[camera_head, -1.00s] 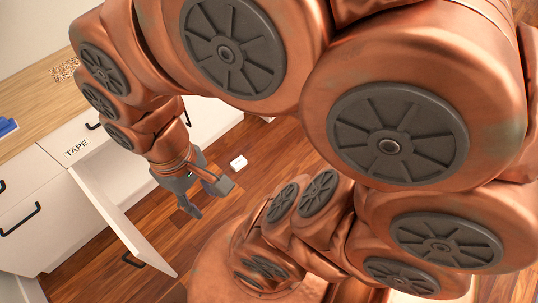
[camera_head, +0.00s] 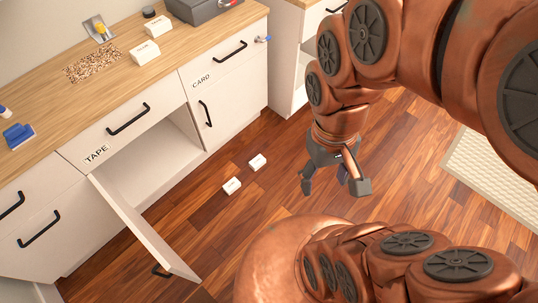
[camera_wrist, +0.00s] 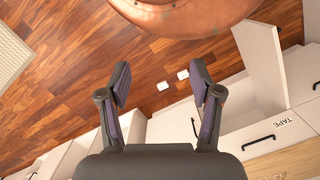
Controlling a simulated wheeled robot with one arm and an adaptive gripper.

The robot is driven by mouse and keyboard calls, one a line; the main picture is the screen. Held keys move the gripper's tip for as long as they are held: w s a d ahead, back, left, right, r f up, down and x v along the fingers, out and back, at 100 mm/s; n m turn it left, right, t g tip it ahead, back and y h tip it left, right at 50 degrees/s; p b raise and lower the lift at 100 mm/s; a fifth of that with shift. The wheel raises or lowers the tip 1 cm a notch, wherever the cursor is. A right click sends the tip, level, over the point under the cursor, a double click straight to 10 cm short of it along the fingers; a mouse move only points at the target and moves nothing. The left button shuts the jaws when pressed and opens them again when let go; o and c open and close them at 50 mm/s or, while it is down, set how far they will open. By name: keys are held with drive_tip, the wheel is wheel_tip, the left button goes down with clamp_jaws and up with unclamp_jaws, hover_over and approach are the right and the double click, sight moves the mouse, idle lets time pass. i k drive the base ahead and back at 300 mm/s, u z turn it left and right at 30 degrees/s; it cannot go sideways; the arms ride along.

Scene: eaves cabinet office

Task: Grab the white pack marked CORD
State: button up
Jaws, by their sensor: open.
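Two small white packs lie apart on the wooden floor, a nearer one (camera_head: 232,186) and a farther one (camera_head: 257,162). Two more white packs stand on the counter, a front one (camera_head: 145,53) and a rear one (camera_head: 157,27). Their dark print is too small to read, so I cannot tell which says CORD. My gripper (camera_head: 333,186) is open and empty above the floor, to the right of the floor packs. The wrist view shows both floor packs, one (camera_wrist: 162,86) and the other (camera_wrist: 183,75), in the gap between the open fingers (camera_wrist: 160,78), well beyond them.
A cabinet door (camera_head: 140,228) under the TAPE drawer (camera_head: 128,130) stands open into the room. The CARD cabinet (camera_head: 222,90) is shut. A grey box (camera_head: 200,8), a speckled mat (camera_head: 92,62) and blue items are on the counter. A pale rug (camera_head: 495,180) lies right.

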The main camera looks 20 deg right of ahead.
sight(259, 160)
drive_tip(key=z, duration=1.3)
drive_tip(key=i, duration=1.45)
drive_tip(key=u, duration=3.05)
